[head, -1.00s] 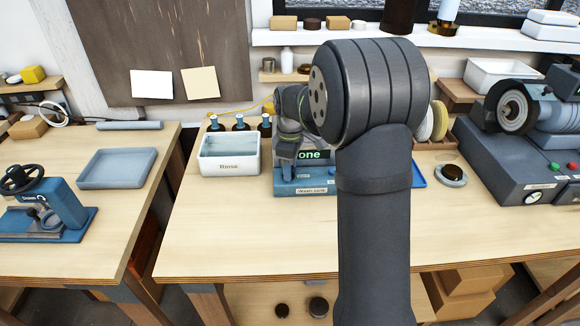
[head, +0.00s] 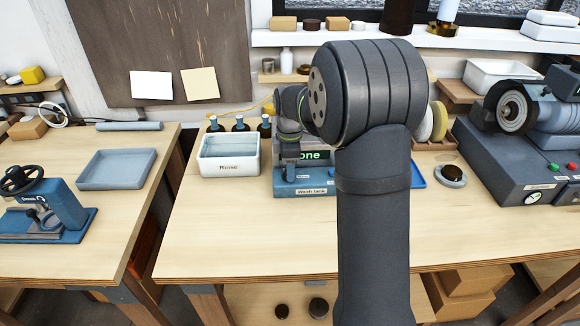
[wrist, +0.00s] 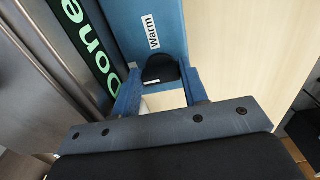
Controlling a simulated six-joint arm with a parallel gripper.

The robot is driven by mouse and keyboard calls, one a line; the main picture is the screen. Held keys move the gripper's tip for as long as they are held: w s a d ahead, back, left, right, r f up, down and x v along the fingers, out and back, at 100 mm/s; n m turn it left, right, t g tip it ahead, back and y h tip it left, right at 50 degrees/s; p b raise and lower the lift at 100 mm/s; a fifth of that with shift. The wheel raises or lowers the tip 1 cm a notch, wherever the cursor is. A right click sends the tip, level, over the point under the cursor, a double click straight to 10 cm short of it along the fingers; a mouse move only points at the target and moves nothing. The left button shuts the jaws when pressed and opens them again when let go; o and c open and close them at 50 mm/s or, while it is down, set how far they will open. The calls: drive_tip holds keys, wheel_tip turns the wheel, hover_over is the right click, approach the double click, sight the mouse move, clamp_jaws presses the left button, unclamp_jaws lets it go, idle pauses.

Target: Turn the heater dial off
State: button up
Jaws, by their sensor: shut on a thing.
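The heater dial (wrist: 160,70) is a black round knob on the blue front of the wash tank (wrist: 140,15), beside a white "Warm" label (wrist: 153,31). A small pale mark shows on the dial. My gripper (wrist: 163,84) is shut on the dial, with one blue finger on each side of it. In the head view my gripper (head: 290,176) is at the front of the blue wash tank (head: 315,186), which carries a "Wash tank" label. The dial is hidden there by my gripper. A display with green letters ending in "one" (head: 312,156) shows above, partly covered by my arm.
A white "Rinse" tub (head: 229,167) stands left of the tank, with several dark bottles (head: 238,123) behind it. A blue tray (head: 417,178) and a small round dish (head: 451,176) lie to the right. The bench front is clear.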

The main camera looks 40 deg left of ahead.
drive_tip(key=o, duration=1)
